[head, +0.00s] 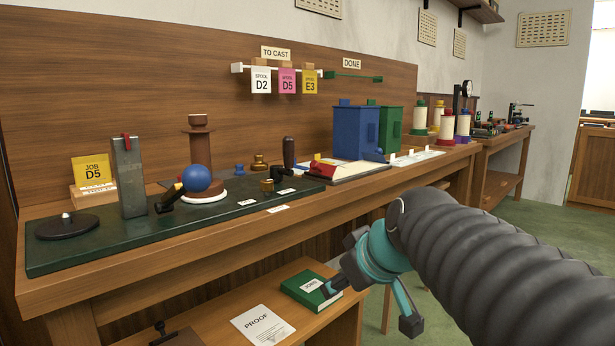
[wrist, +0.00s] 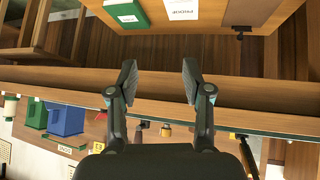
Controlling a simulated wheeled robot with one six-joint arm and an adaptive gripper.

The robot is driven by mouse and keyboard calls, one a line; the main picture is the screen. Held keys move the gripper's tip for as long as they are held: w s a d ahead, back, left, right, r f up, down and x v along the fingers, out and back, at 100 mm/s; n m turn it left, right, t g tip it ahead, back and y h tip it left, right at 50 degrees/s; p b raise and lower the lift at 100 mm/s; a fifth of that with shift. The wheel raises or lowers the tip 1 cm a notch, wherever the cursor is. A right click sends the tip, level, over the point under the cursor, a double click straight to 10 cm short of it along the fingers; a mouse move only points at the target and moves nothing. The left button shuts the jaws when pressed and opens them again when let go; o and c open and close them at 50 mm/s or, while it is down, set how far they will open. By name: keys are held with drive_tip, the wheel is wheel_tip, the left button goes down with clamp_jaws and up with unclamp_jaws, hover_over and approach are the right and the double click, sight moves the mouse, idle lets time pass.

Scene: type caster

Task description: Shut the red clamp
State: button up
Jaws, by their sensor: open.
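Two red parts show in the head view, and I cannot tell for sure which is the clamp. One is a small red piece (head: 127,141) at the top of an upright grey block on the left of the bench. The other is a red block (head: 322,169) near the bench's middle, beside a dark upright handle. Whether either is open or shut is too small to tell. My gripper (head: 371,304) is open and empty, in front of the bench, right of and below both. In the wrist view, its spread fingers (wrist: 158,80) have nothing between them.
A dark green mat (head: 100,252) on the bench carries a blue ball (head: 197,178), a black disc (head: 67,227) and small brass parts. Blue (head: 357,132) and green (head: 391,128) boxes stand farther right. A green book (head: 311,289) lies on the lower shelf. Open floor lies at right.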

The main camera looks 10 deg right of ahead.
drive_tip(key=w+d+r+n+t+y+b, duration=0.1)
drive_tip(key=w+r+n+b, duration=0.1)
drive_tip(key=w+r, duration=0.35)
drive_tip(key=w+r+n+t+y+b, duration=0.1)
drive_tip(key=w+r+n+t+b, duration=0.15)
drive_tip(key=w, duration=0.55)
drive_tip(key=n+t+b, duration=0.2)
drive_tip(key=n+t, duration=0.1)
drive_tip(key=n, duration=0.2)
approach(316, 164)
drive_tip(key=shift+g+y, duration=0.25)
drive_tip(key=shift+y, duration=0.05)
drive_tip(key=p+x, duration=0.1)
drive_tip(key=x, duration=0.4)
drive_tip(key=p+x, duration=0.2)
drive_tip(key=x, duration=0.4)
drive_tip(key=shift+w+d, duration=0.15)
drive_tip(key=shift+w, duration=0.15)
